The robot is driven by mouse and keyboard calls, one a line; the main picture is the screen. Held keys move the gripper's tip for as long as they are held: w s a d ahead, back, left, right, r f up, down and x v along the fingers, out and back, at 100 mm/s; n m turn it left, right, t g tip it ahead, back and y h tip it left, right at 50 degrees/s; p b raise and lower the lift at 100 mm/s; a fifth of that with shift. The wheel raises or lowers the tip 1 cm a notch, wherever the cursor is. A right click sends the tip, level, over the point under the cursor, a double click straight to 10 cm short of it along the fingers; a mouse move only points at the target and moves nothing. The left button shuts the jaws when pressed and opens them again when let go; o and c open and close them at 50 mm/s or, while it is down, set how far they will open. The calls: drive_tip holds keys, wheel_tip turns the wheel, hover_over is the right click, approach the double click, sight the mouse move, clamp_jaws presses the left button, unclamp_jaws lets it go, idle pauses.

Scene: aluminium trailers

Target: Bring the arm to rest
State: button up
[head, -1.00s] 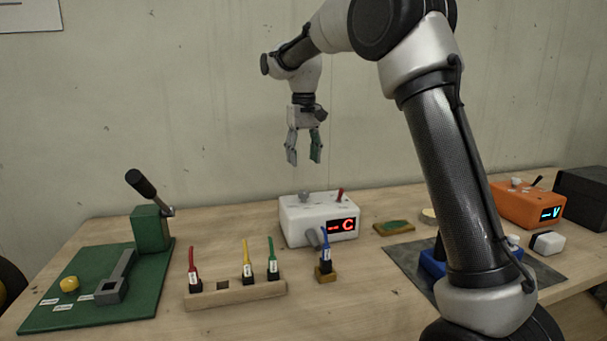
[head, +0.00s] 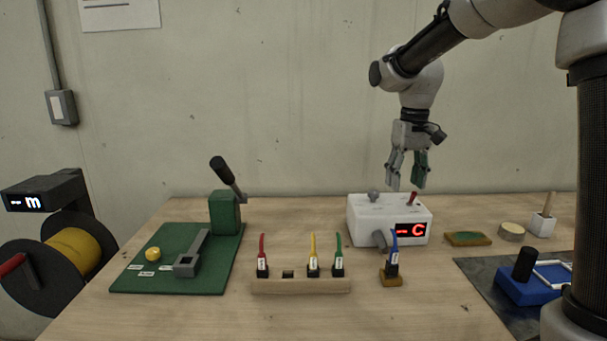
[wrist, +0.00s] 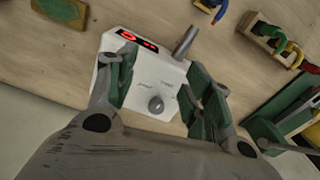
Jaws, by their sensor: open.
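My gripper (head: 407,178) hangs fingers down above the white box with the red display (head: 365,222), at the back of the table. Its two green-padded fingers are apart with nothing between them. In the head view the fingertips appear just above the top of the box. In the wrist view the box (wrist: 140,82) lies below the open fingers, with its grey knob and grey plug visible. My arm reaches in from the upper right of the head view.
A wooden rack (head: 300,286) holds red, yellow and green plugs; a blue plug (head: 392,262) stands on its own small block. A green board with a lever (head: 225,212) is at left. A blue tool (head: 528,285) lies on a dark mat. The table's front middle is clear.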

drive_tip(key=s+d+m+t, duration=0.1)
drive_tip(key=s+d, duration=0.4)
drive_tip(key=s, duration=0.8)
drive_tip(key=s+d+m+t, duration=0.1)
drive_tip(key=s+d+t, duration=0.2)
drive_tip(key=s, duration=1)
drive_tip(key=shift+s+d+r, duration=0.25)
drive_tip(key=shift+s+d, duration=0.15)
drive_tip(key=shift+d, duration=0.65)
